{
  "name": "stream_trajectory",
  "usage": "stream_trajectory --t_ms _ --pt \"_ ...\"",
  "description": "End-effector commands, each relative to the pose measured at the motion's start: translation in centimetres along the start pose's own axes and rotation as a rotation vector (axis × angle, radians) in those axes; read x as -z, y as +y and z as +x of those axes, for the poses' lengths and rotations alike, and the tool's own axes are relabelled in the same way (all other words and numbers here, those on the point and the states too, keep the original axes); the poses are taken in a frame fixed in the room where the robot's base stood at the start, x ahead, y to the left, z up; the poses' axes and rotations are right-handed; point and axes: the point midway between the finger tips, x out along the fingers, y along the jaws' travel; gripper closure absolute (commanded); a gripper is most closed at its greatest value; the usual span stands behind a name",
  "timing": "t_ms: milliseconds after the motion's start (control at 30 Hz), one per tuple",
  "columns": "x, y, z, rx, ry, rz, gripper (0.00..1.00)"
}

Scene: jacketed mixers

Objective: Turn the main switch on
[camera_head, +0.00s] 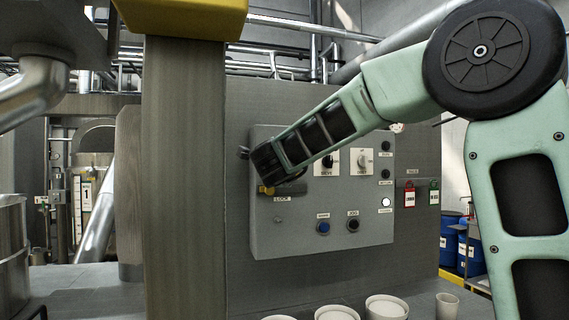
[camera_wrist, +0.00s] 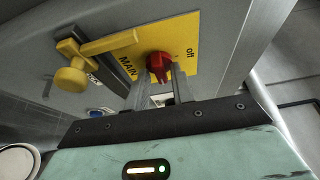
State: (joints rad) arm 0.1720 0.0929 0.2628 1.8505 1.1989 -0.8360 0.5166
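The main switch is a red knob (camera_wrist: 159,66) on a yellow plate (camera_wrist: 186,40) marked MAIN and off, seen in the wrist view. My gripper (camera_wrist: 162,72) is at the knob, with one finger on each side of it. The fingers stand apart, and a small gap seems to show beside the knob's narrow handle; firm contact cannot be made out. In the head view my arm's end covers the switch at the upper left of the grey control box (camera_head: 370,230).
A yellow lock latch (camera_wrist: 82,70) sits close left of the switch; it also shows in the head view (camera_head: 266,190). Other knobs and buttons, including a blue button (camera_head: 323,228), are on the box. White tubs (camera_head: 386,307) stand below it.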

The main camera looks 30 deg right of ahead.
Motion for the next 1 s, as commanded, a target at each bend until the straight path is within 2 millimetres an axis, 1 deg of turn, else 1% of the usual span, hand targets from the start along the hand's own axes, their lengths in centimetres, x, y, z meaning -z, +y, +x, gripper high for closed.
stream_trajectory --t_ms 300,433,567,800,900,1000 --pt "0.0 0.0 -0.1 0.001 -0.001 -0.002 0.67" --pt "-0.1 -0.1 -1.0 0.003 -0.002 0.000 0.67" --pt "-0.1 0.0 -3.3 0.003 -0.004 -0.001 0.67" --pt "-0.1 0.1 -8.3 0.003 -0.004 -0.001 0.67" --pt "0.0 0.1 -9.9 0.003 -0.002 -0.001 0.67" --pt "0.0 0.0 -11.1 0.002 -0.002 0.000 0.67"
